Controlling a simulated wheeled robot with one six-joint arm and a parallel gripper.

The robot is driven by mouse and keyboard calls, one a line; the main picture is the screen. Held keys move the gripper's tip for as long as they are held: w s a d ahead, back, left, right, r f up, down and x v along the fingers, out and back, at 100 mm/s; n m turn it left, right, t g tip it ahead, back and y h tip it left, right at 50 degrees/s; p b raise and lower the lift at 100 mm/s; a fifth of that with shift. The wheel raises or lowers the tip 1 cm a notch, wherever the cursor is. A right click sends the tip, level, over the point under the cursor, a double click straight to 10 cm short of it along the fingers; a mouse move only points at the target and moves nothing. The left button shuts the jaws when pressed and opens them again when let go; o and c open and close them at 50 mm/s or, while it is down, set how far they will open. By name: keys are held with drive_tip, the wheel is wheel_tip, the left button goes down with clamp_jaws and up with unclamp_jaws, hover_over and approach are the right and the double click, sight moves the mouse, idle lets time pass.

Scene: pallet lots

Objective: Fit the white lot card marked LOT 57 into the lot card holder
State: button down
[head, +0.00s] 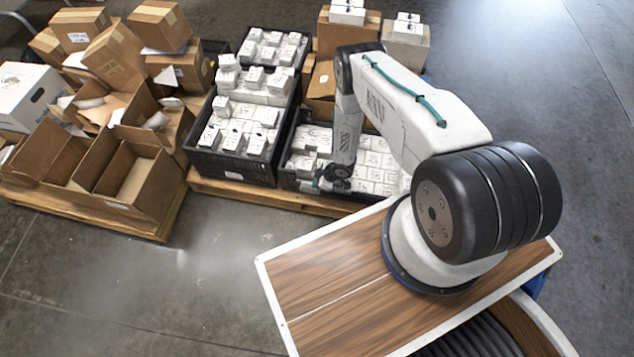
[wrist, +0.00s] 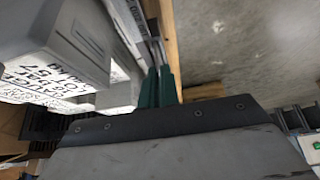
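In the wrist view, the two green fingertips of my gripper (wrist: 158,88) stand close together, side by side. Pale narrow strips lie just beyond them. I cannot tell whether a card is between the fingers. A white printed surface (wrist: 130,20) shows at a steep slant beyond and left of the fingertips; whether it is the lot card, a label or part of the holder is unclear. In the head view, my gripper (head: 336,180) is low at the front left of the right black crate, small and dark. I cannot make out the lot card holder there.
White printed boxes (wrist: 60,60) stand close on the left in the wrist view. Bare floor (wrist: 240,45) is to the right, past a wooden edge. In the head view, another black crate (head: 238,168) and open cardboard boxes (head: 120,180) stand left; the front floor is clear.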

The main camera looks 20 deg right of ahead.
drive_tip(key=shift+f, duration=0.35)
drive_tip(key=c, duration=1.6)
unclamp_jaws()
drive_tip(key=shift+o, duration=0.2)
drive_tip(key=v, duration=0.7)
drive_tip(key=shift+s+d+r, duration=0.15)
drive_tip(key=shift+d+r, duration=0.05)
drive_tip(key=shift+r, duration=0.15)
